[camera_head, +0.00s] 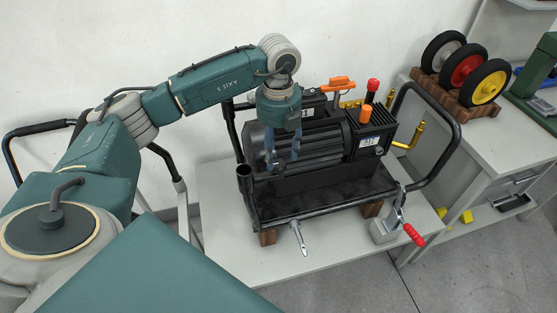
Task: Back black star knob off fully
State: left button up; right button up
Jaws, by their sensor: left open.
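My left gripper (283,150) points down in front of the black finned motor of the washer unit (325,145). Its slim fingers are apart, close to the motor's front left part. I cannot make out the black star knob; it may be hidden behind the fingers or lost against the black housing. I cannot tell whether the fingers touch anything. My right gripper is not in view.
The washer stands on a light grey table (225,205) with a tubular black handle (455,135) on its right. A silver lever (299,238) and a red-handled clamp (413,235) stick out in front. Wheels (466,71) stand on a wooden rack at right.

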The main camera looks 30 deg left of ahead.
aim_at(279, 164)
pick_arm(q)
notch_tip(279, 164, up, 8)
jog(key=shift+f, duration=0.15)
dwell(0.5)
